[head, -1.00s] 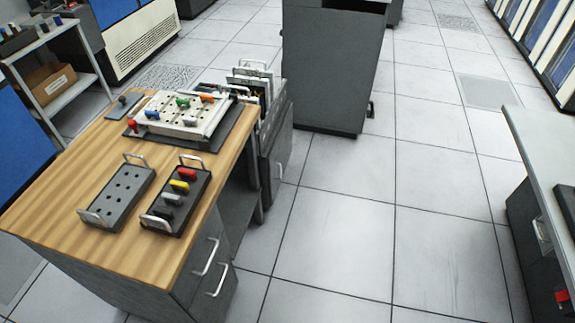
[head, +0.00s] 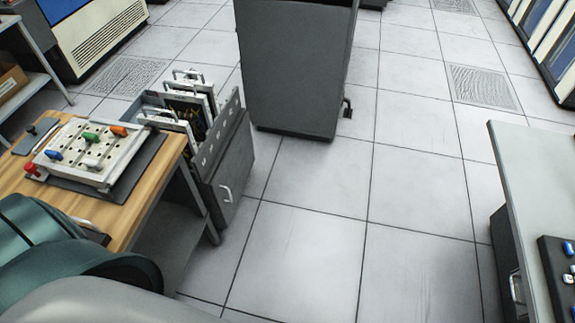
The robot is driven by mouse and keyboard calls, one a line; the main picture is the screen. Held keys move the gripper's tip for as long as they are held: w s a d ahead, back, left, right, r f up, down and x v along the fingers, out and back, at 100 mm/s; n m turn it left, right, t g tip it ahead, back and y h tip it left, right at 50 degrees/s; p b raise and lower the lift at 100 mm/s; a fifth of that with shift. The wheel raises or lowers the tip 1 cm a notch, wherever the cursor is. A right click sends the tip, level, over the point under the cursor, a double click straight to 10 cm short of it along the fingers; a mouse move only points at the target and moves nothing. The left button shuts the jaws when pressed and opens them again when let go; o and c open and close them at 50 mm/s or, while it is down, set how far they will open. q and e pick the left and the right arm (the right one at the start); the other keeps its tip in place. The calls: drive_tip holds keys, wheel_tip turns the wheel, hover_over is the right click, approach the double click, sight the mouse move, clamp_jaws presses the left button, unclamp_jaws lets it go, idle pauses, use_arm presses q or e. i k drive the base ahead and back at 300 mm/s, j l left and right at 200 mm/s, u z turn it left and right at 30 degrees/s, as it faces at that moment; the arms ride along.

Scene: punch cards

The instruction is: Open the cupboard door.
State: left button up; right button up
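Several metal-framed panels with handles stand in the open top of the unit. Parts of my own arm fill the lower left corner, in front of the desk. Neither of my grippers shows, so their state is hidden.
The wooden desk (head: 152,186) on the left bears a white pegged board (head: 95,153) on a dark mat. A tall dark grey cabinet (head: 292,66) stands behind the cupboard. A pale table (head: 535,185) is at the right. The tiled floor (head: 300,235) between is clear.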

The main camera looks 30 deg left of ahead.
sight(228, 186)
drive_tip(key=i+l+z, duration=0.15)
drive_tip(key=i, duration=1.15)
drive_tip(key=i+u, duration=0.35)
drive_tip(key=i+l+u, duration=0.15)
drive_tip(key=u, duration=0.15)
drive_tip(key=i+l+u, duration=0.15)
drive_tip(key=u, duration=0.2)
drive_tip(key=i+l+u, duration=0.2)
drive_tip(key=u, duration=0.2)
drive_tip(key=i+l+u, duration=0.15)
drive_tip(key=u, duration=0.25)
drive_tip(key=i+l+u, duration=0.1)
drive_tip(key=l+u, duration=0.3)
drive_tip(key=i+l+u, duration=0.1)
drive_tip(key=l+u, duration=0.5)
drive_tip(key=l, duration=0.15)
drive_tip(key=l+u, duration=0.3)
drive_tip(key=l, duration=0.1)
